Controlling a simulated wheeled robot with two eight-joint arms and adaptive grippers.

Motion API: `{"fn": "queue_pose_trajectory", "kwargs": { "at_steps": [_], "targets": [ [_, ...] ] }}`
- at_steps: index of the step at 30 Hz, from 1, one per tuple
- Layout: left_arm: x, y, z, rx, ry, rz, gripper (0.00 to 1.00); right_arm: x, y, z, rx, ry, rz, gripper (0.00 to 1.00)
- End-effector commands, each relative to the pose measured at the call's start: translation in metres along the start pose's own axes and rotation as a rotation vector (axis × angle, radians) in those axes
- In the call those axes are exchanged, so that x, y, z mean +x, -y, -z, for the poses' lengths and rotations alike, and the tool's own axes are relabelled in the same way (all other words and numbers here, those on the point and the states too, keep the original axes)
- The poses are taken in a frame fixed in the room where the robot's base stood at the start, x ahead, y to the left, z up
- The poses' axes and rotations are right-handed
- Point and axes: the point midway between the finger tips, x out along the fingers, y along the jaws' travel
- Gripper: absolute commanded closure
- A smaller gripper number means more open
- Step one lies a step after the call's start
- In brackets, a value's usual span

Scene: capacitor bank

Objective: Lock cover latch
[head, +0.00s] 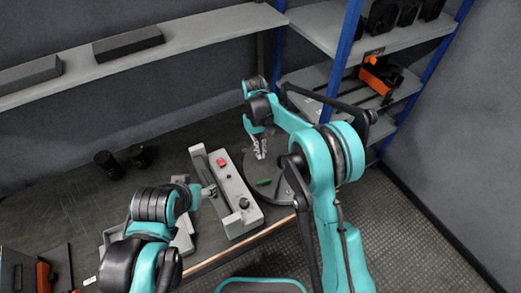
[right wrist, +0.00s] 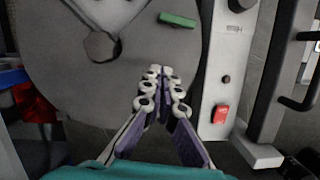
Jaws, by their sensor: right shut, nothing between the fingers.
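A grey capacitor bank unit (head: 235,195) lies on the bench, with a red switch (head: 221,162) and a black knob (head: 244,203) on its panel. A long grey cover-like plate (head: 203,166) runs along its left side; its dark handle (right wrist: 300,88) shows in the right wrist view. I cannot make out a latch for certain. My right gripper (head: 260,150) is shut and empty over the round grey disc (head: 280,198), right of the unit; its fingertips also show in the right wrist view (right wrist: 165,72). My left gripper (head: 206,191) is by the plate, its fingers unclear.
A small green piece (head: 264,182) lies on the disc, apart from my right fingertips. Two black cylinders (head: 108,164) stand at the back left of the bench. A blue-post shelf (head: 330,80) rises behind my right arm.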

Motion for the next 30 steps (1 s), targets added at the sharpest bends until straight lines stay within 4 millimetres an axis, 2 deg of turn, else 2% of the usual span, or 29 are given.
{"fn": "queue_pose_trajectory", "kwargs": {
  "at_steps": [1, 3, 8, 12, 16, 30],
  "targets": [
    [0.006, 0.0, -0.005, 0.0, 0.0, 0.0, 0.41, 0.015, 0.0, 0.001, 0.0, 0.0, 0.0, 1.0],
    [0.011, 0.0, -0.008, 0.0, 0.0, 0.0, 0.41, 0.031, 0.0, 0.001, 0.0, 0.0, 0.0, 1.0],
    [0.02, 0.0, -0.014, 0.0, 0.0, 0.0, 0.41, 0.06, 0.0, -0.002, 0.0, 0.0, 0.0, 1.0],
    [0.025, 0.0, -0.018, 0.0, 0.0, 0.0, 0.41, 0.062, 0.0, -0.024, 0.0, 0.0, 0.0, 1.0],
    [0.027, 0.0, -0.02, 0.0, 0.0, 0.0, 0.41, 0.064, 0.0, -0.035, 0.0, 0.0, 0.0, 1.0],
    [0.028, 0.0, -0.02, 0.0, 0.0, 0.0, 0.41, 0.063, 0.001, -0.039, 0.001, 0.0, 0.0, 1.0]
  ]
}}
